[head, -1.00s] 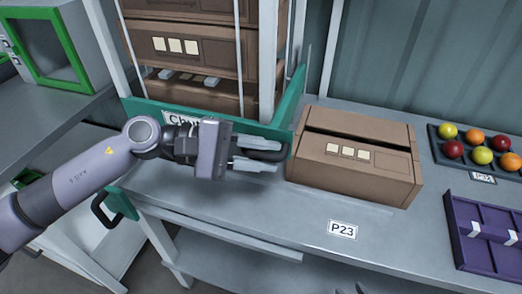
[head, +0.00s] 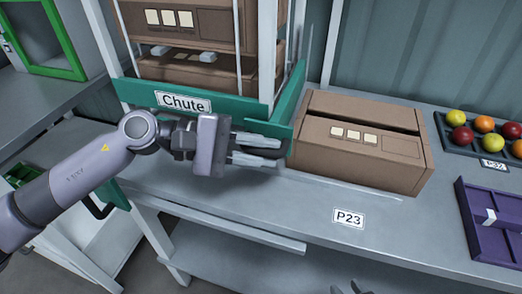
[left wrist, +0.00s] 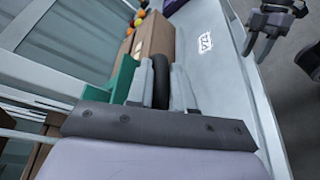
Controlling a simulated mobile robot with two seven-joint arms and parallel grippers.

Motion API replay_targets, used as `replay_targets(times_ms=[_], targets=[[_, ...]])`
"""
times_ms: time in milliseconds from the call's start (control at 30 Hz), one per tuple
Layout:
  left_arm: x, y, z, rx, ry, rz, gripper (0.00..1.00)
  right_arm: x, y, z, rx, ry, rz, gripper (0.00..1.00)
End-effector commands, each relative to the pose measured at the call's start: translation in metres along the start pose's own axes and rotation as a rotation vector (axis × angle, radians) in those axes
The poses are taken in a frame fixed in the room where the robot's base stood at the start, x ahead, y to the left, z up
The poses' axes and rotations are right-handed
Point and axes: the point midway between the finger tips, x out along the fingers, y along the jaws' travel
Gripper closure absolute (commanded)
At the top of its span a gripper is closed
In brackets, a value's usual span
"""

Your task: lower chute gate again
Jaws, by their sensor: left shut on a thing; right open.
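The chute (head: 245,70) stands at the back left, with a green board across its front bearing a "Chute" label. Brown boxes (head: 190,70) are stacked inside it. My left gripper (head: 262,151) is at the right front of the green board, by its corner. In the left wrist view, the left fingers are shut on a black handle (left wrist: 161,80) beside a green part of the gate (left wrist: 122,82). In the head view the fingers largely hide that handle.
A dark tray of tomatoes (head: 450,145) and a purple divided tray (head: 490,240) are farther right. The front middle is clear.

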Motion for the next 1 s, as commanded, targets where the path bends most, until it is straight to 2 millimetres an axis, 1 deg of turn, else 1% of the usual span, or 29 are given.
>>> replay_targets(times_ms=[233,267,767,867,967,1000], targets=[[-0.001,0.003,0.001,0.003,0.000,0.003,1.00,-0.001,0.002,-0.003,-0.008,0.002,0.001,0.57],[-0.001,0.003,0.001,0.003,0.000,0.003,0.73,-0.001,0.003,-0.003,-0.009,0.002,0.001,0.57],[-0.001,0.005,0.002,0.004,0.000,0.004,0.73,-0.001,0.005,-0.004,-0.009,0.007,0.006,0.57],[-0.003,0.013,0.007,0.007,-0.001,0.005,0.73,-0.001,0.005,-0.003,-0.008,0.006,0.007,0.57],[-0.007,0.027,0.016,0.010,0.000,0.006,0.73,0.000,0.005,-0.003,-0.005,0.005,0.007,0.57],[-0.009,0.035,0.021,0.012,0.000,0.006,0.73,0.000,0.004,-0.003,-0.003,0.005,0.007,0.57]])
